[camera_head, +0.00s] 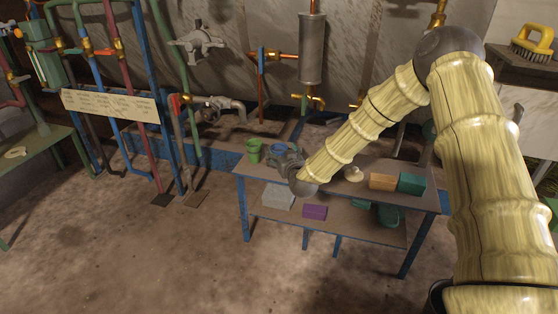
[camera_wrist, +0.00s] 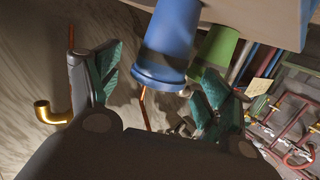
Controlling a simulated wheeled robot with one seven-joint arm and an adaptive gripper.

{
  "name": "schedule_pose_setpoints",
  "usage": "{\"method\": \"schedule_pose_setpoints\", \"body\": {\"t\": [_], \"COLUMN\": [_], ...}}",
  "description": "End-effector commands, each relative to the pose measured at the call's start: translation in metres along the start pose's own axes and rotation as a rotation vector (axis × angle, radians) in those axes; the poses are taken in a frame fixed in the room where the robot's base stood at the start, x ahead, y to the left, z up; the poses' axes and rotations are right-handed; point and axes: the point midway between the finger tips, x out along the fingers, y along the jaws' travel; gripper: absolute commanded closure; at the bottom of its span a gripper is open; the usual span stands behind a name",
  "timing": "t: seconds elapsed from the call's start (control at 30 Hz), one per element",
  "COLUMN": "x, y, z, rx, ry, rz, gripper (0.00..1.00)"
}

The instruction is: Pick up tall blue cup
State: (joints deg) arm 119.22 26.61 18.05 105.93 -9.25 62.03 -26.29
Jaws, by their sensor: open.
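The tall blue cup (camera_wrist: 170,42) is large in the wrist view, which is rolled so that the tabletop is at the top. Its flared rim points down the picture, towards my gripper. In the head view the blue cup (camera_head: 278,148) stands at the back left of the table, partly hidden by my gripper (camera_head: 287,160). In the wrist view my gripper (camera_wrist: 160,68) is open, with the cup's rim end showing between its two green-padded fingers. A gap shows on each side; I cannot tell if the cup lies within finger reach in depth.
A green cup (camera_head: 253,150) stands close to the left of the blue one; it also shows in the wrist view (camera_wrist: 217,48). An orange box (camera_head: 382,182) and a green box (camera_head: 411,183) sit on the table's right (camera_head: 335,186). Pipes rise behind.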

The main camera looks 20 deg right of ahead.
Motion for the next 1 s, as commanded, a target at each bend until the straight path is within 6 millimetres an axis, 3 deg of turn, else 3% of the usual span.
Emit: {"method": "schedule_pose_setpoints", "body": {"t": [0.2,0.53,0.8,1.0], "x": [0.025,0.03,0.03,0.03], "y": [0.001,0.0,0.0,0.0], "z": [0.003,0.001,0.001,0.001], "rx": [0.0,0.0,0.0,0.0], "ry": [0.0,-0.001,-0.001,-0.001], "rz": [0.0,-0.001,-0.001,-0.001], "gripper": [0.21,0.21,0.68,0.69]}}
